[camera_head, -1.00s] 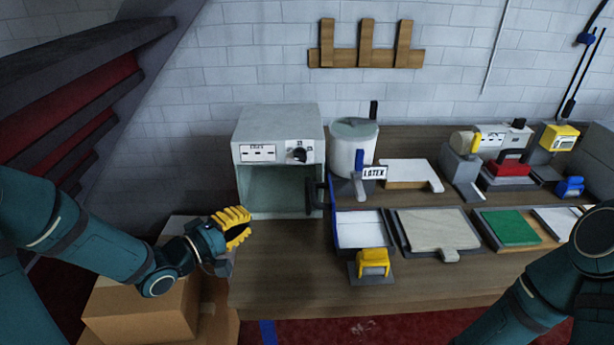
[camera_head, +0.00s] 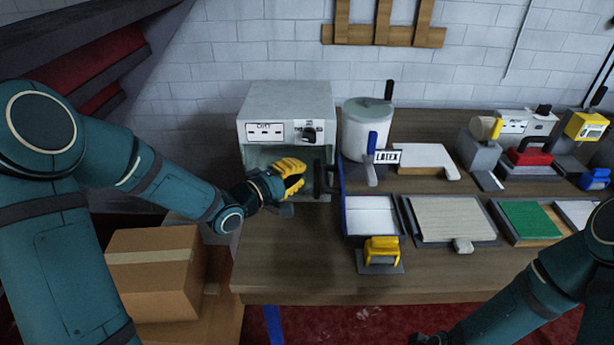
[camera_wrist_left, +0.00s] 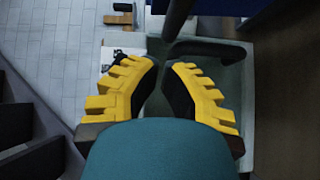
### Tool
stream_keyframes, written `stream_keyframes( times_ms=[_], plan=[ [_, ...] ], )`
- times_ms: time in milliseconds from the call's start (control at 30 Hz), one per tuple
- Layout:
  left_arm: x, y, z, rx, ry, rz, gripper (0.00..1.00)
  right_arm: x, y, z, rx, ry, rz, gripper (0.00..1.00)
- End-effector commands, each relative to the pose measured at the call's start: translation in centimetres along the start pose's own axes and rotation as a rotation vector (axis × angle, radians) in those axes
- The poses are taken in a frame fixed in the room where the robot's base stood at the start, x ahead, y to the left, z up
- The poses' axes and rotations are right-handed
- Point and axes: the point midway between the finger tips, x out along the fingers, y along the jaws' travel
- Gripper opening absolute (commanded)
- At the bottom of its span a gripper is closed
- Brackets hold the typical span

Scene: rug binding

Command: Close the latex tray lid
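The latex tray (camera_head: 372,226) is a low box with a white inside, on the bench right of the oven. A blue panel (camera_head: 342,205), which looks like its lid, stands upright along the tray's left side, so the tray is open. My left gripper (camera_head: 303,172) is in front of the oven, left of the panel and apart from it. In the left wrist view its yellow fingers (camera_wrist_left: 163,64) are apart with nothing seen between them. A dark piece (camera_head: 430,339) at the bottom edge may be my right gripper; its fingers cannot be made out.
The oven (camera_head: 285,98) and its dark handle (camera_head: 326,178) are close to my left gripper. A LATEX-labelled pot (camera_head: 368,135) stands behind the tray. A yellow clamp-like piece (camera_head: 381,250) sits at the tray's front. The bench front (camera_head: 300,270) is bare.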

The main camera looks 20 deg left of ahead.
Motion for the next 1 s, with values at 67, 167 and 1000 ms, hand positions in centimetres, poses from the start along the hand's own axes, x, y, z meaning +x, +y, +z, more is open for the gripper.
stream_keyframes(
  times_ms=[67,167,1000],
  plan=[
    [0.8,-0.1,0.8,0.0,-0.003,0.0,0.0,0.3,0.1,0.1,-0.001,-0.002,0.0,0.0],
    [1.3,-0.1,1.4,0.0,-0.001,-0.001,0.0,0.4,0.1,0.1,-0.001,-0.003,0.0,0.0],
    [2.3,0.7,2.3,0.041,0.0,-0.042,0.0,0.0,0.0,0.0,0.0,-0.001,0.0,0.0]
  ],
)
